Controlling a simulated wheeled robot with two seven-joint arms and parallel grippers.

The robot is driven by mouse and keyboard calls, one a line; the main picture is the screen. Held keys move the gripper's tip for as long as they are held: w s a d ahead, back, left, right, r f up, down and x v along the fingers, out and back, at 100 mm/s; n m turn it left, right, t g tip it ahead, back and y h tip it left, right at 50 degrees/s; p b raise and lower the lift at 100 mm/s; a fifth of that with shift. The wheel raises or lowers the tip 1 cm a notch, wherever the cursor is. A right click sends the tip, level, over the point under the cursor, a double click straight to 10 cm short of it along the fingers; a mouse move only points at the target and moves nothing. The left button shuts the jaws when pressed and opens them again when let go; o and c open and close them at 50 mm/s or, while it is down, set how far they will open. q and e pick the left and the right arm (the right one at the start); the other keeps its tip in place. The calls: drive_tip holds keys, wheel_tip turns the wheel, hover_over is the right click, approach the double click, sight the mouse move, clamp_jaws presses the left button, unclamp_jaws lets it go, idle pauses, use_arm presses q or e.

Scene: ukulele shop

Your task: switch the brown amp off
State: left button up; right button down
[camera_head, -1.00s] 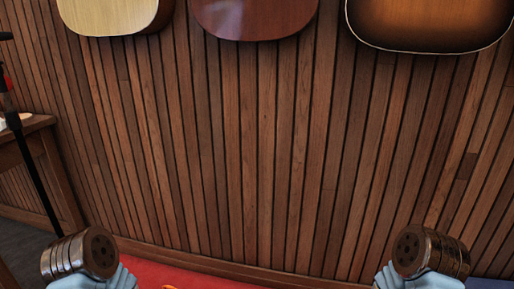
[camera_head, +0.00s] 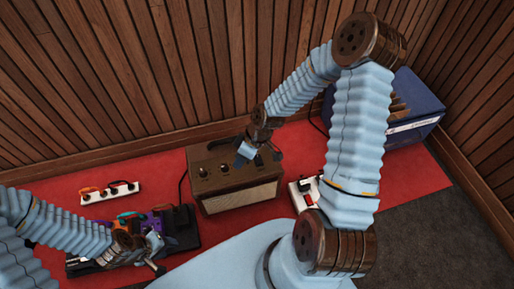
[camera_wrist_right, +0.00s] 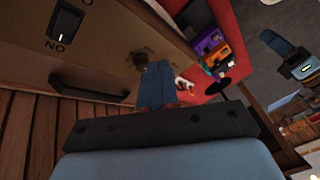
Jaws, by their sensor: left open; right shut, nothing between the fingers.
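The brown amp (camera_head: 236,195) stands on the red carpet against the wood-slat wall, with dark knobs on its top panel. My right gripper (camera_head: 246,152) is shut and empty at the top of the amp, near its back right. In the right wrist view, its closed fingers (camera_wrist_right: 157,85) are beside a round knob (camera_wrist_right: 145,60) on the amp's panel; contact cannot be told. A black rocker switch (camera_wrist_right: 69,20) with ON/O lettering shows at the upper left there, apart from the fingers. Which side is pressed is unclear. My left gripper (camera_head: 157,252) is open near the pedals.
A pedalboard (camera_head: 183,228) with colourful pedals lies left of the amp. A white power strip (camera_head: 110,192) is behind it. A white box with a red switch (camera_head: 306,197) sits right of the brown amp.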

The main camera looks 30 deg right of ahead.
use_arm(q)
drive_tip(key=shift+w+a+f+b, duration=0.1)
drive_tip(key=shift+w+f+b, duration=0.25)
drive_tip(key=shift+f, duration=0.15)
drive_tip(key=shift+w+a+f+b, duration=0.1)
drive_tip(key=shift+w+f+b, duration=0.2)
drive_tip(key=shift+f, duration=0.15)
use_arm(e)
drive_tip(key=w+d+r+n+h, duration=0.1)
drive_tip(key=w+d+r+n, duration=0.2)
drive_tip(key=d+r+n, duration=0.4)
drive_tip(key=d, duration=0.5)
drive_tip(key=shift+w+d+r+h, duration=0.15)
drive_tip(key=shift+d+r+h, duration=0.1)
drive_tip(key=shift+h, duration=0.15)
drive_tip(key=shift+f, duration=0.1)
drive_tip(key=b, duration=0.3)
approach(257, 156)
drive_tip(key=x, duration=0.5)
drive_tip(key=shift+a+f, duration=0.1)
drive_tip(key=shift+a, duration=0.2)
use_arm(q)
drive_tip(key=shift+s+d+f, duration=0.1)
drive_tip(key=shift+f, duration=0.7)
drive_tip(key=shift+s+d+f, duration=0.1)
drive_tip(key=shift+f, duration=0.7)
use_arm(e)
drive_tip(key=shift+f, duration=0.65)
